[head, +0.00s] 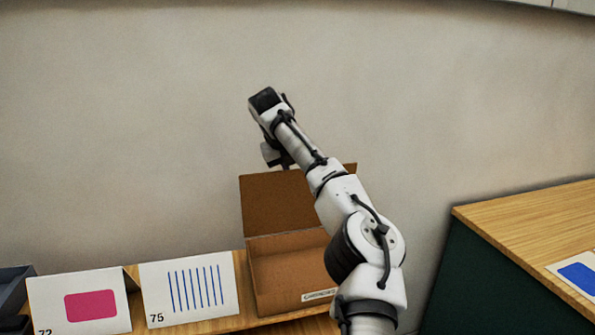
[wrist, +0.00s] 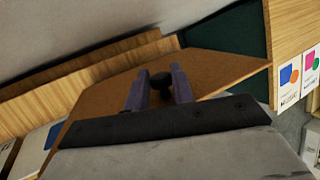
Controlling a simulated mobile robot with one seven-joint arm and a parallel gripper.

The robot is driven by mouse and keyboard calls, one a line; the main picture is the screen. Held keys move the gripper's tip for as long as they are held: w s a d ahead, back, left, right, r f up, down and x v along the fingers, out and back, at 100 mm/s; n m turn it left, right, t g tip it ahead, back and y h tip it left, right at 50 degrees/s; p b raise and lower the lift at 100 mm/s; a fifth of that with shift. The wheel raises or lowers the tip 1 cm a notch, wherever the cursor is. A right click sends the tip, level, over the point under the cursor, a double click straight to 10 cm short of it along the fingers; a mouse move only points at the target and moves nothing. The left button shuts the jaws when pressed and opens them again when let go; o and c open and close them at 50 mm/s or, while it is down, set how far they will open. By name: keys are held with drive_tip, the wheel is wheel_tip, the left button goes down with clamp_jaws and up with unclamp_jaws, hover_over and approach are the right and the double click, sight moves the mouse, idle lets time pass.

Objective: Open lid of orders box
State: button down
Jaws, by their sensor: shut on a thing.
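The brown box (head: 288,270) stands on a wooden surface in the head view, with a small white label low on its front that is too small to read. Its lid (head: 270,205) is raised and stands steeply up at the back, so part of the inside shows. My gripper (head: 285,165) is at the lid's top edge, with its fingertips mostly hidden there. In the wrist view, the purple fingers of my gripper (wrist: 160,90) are shut on a black knob (wrist: 161,78) on the brown lid (wrist: 222,68). My arm hides the box's right side.
Left of the box stand a card with blue stripes (head: 190,292) and a card with a pink shape (head: 90,305). A dark tray (head: 12,290) is at the far left. A wooden-topped table (head: 530,225) with a dark green side is at right. A plain wall rises behind.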

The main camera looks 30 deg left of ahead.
drive_tip(key=shift+w+a+f, duration=0.15)
idle(0.4)
drive_tip(key=c, duration=1.2)
unclamp_jaws()
drive_tip(key=v, duration=1.3)
drive_tip(key=shift+a+r+b, duration=0.1)
drive_tip(key=shift+r+b, duration=0.25)
drive_tip(key=shift+r, duration=0.05)
